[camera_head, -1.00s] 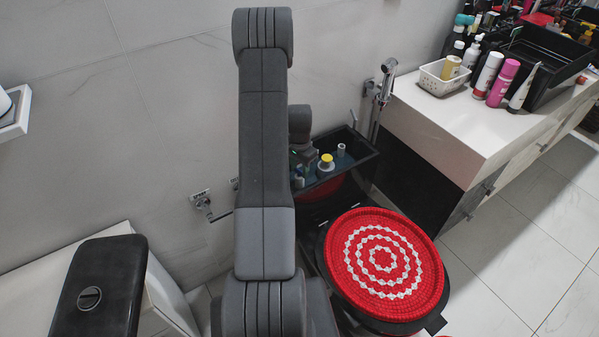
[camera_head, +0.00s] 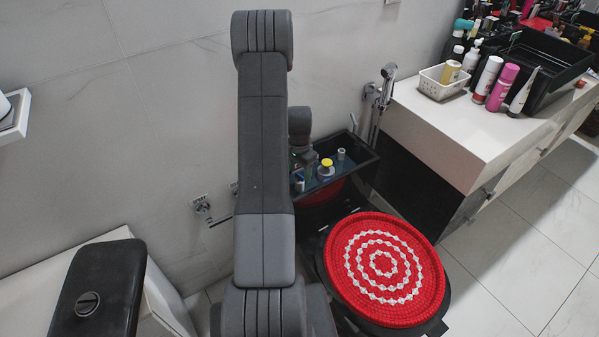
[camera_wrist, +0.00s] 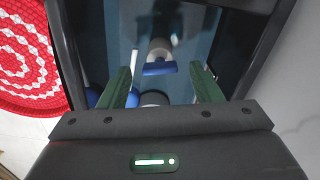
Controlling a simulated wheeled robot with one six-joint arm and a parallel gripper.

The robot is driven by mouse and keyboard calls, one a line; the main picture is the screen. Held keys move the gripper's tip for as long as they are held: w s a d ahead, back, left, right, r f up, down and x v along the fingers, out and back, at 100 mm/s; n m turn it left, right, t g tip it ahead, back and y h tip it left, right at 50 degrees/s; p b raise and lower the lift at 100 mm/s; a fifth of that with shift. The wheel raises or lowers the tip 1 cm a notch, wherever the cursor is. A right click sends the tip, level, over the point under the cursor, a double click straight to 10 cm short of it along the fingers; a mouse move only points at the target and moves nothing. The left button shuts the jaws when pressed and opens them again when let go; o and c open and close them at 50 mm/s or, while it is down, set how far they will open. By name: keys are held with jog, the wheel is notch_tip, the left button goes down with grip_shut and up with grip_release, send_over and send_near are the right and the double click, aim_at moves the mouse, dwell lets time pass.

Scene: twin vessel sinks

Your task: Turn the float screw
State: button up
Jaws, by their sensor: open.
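The open black cistern (camera_head: 345,178) stands behind the toilet, with bluish water and fittings inside. In the head view a yellow-topped fitting (camera_head: 326,165) and a pale upright cylinder (camera_head: 341,154) show in it. My gripper (camera_wrist: 163,73) is open, its two green fingers pointing down into the cistern. Between and beyond the fingertips is a grey-white cylinder with a blue bar (camera_wrist: 159,68). I cannot tell which part is the float screw. In the head view my arm hides most of the gripper.
The cistern's dark walls (camera_wrist: 68,62) stand close on both sides of my fingers. The red and white toilet cover (camera_head: 382,265) is in front. A hand sprayer (camera_head: 386,85) hangs on the wall beside the white counter (camera_head: 430,135). A black lid (camera_head: 98,285) lies at left.

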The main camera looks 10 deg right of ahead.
aim_at(299, 175)
notch_tip(299, 175, up, 13)
jog(key=shift+p, duration=0.3)
notch_tip(299, 175, down, 14)
jog(key=shift+b, duration=0.35)
dwell(0.4)
jog(key=shift+r, duration=0.15)
